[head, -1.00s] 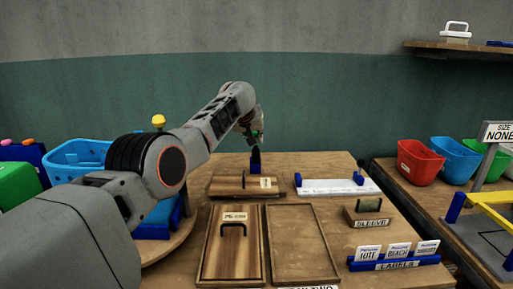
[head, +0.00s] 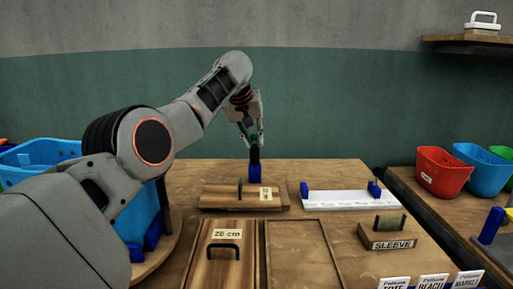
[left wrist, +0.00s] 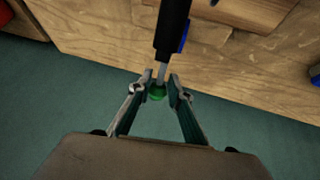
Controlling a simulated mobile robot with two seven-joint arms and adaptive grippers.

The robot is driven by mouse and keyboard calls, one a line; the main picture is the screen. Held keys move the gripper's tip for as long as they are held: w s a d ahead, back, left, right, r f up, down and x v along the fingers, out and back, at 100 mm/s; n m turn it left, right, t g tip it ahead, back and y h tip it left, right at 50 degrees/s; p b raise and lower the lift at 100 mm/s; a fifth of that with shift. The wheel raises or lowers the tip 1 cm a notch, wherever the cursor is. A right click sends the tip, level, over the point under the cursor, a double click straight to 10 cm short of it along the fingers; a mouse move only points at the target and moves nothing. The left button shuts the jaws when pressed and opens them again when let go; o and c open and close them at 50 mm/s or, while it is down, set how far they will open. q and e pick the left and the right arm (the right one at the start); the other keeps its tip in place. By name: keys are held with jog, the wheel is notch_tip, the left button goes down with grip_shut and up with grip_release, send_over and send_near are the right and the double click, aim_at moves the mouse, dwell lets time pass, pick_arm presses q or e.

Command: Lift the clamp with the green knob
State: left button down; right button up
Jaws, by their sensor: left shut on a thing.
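The clamp (head: 254,172) shows at the back of the wooden table, with a blue lower part and a dark upper part. My left gripper (head: 254,143) points down at its top. In the left wrist view, the gripper's fingertips (left wrist: 159,85) are shut on the green knob (left wrist: 157,93), at the end of a thin metal rod. The rod runs into a black shaft (left wrist: 172,28), with a blue part (left wrist: 184,38) beside it. I cannot tell whether the clamp's base touches the table. My right gripper is out of view.
A wooden press marked "20 cm" (head: 220,268), an empty wooden tray (head: 325,240), a second wooden piece (head: 220,197) and a white rail (head: 340,199) lie in front. A sleeve stand (head: 388,243) is at right. Blue baskets stand left; coloured bins (head: 440,170) stand on the right table.

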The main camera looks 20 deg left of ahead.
pick_arm(q)
jog(key=shift+w+a+r+b, duration=0.1)
jog(key=shift+w+r+b, duration=0.1)
jog(key=shift+r+b, duration=0.5)
jog(key=shift+f, duration=0.1)
jog(key=c, duration=2.2)
grip_release()
jog(key=shift+s+f, duration=0.1)
jog(key=shift+f, duration=0.1)
jog(key=shift+f, duration=0.1)
